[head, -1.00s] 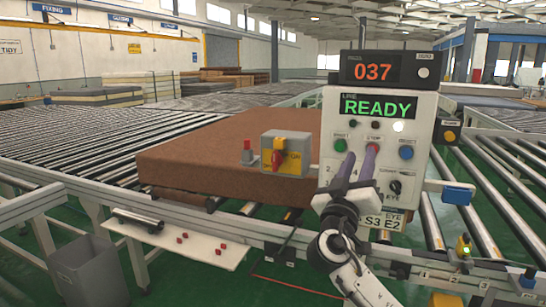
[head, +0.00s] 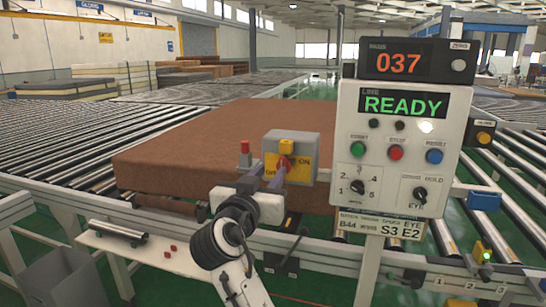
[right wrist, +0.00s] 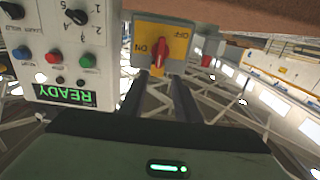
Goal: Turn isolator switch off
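The isolator switch is a grey box (head: 303,147) with a yellow plate marked ON and OFF and a red rotary handle (head: 286,162). It stands in front of the brown mattress. In the right wrist view the yellow plate (right wrist: 172,34) and the red handle (right wrist: 159,49) are straight ahead of the fingers. My right gripper (head: 274,177) is at the switch front, partly covering the plate. In the right wrist view its fingers (right wrist: 160,77) are apart, with nothing held, and the handle lies just beyond the gap. Contact cannot be told. My left gripper is out of view.
The control panel (head: 378,180) with green, red and blue buttons and a READY display stands close to the right. A small red button post (head: 245,158) is left of the switch. The brown mattress (head: 190,150) lies behind on rollers. A white shelf (head: 165,252) is at lower left.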

